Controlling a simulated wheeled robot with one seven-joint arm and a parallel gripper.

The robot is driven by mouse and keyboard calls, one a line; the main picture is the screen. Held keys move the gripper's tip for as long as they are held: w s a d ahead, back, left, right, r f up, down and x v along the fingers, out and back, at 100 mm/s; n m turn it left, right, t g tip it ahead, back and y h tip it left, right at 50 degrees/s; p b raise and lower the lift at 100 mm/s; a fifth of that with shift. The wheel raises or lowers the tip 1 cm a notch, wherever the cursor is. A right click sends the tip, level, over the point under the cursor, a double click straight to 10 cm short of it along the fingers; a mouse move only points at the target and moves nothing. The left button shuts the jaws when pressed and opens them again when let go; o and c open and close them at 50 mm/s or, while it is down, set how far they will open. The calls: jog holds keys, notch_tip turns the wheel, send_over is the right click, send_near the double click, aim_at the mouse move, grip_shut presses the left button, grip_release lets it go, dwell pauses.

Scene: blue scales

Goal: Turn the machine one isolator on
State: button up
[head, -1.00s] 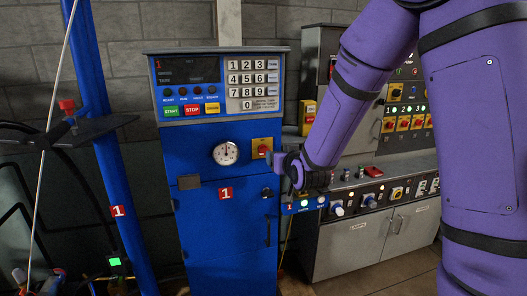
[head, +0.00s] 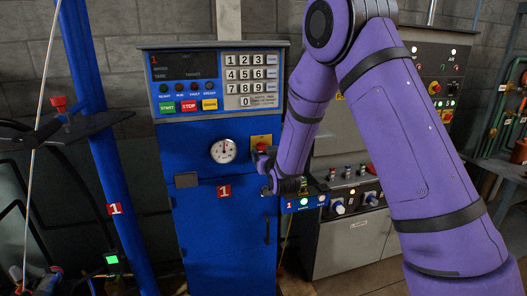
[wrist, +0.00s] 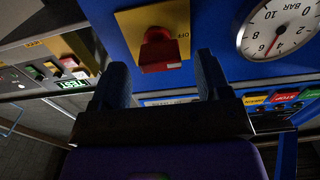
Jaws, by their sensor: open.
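The machine one isolator is a red rotary knob (wrist: 160,50) on a yellow plate (wrist: 125,22), with an OFF label at the plate's right side in the wrist view. In the head view the yellow plate (head: 262,138) is on the front of the blue cabinet marked 1, right of the gauge, and my gripper partly covers the knob. My gripper (head: 262,160) is open and empty, close in front of the isolator. In the wrist view its two dark blue fingers (wrist: 161,76) stand left and right of the knob, with visible space on both sides. I see no contact.
The round pressure gauge (head: 223,150) sits just left of the isolator. The cabinet's button panel (head: 188,85) and keypad (head: 251,80) are above. A grey bench with knobs (head: 350,200) stands to the right. A blue post (head: 108,170) rises at the left.

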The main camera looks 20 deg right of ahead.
jog(key=shift+w, duration=1.5)
jog(key=c, duration=0.9)
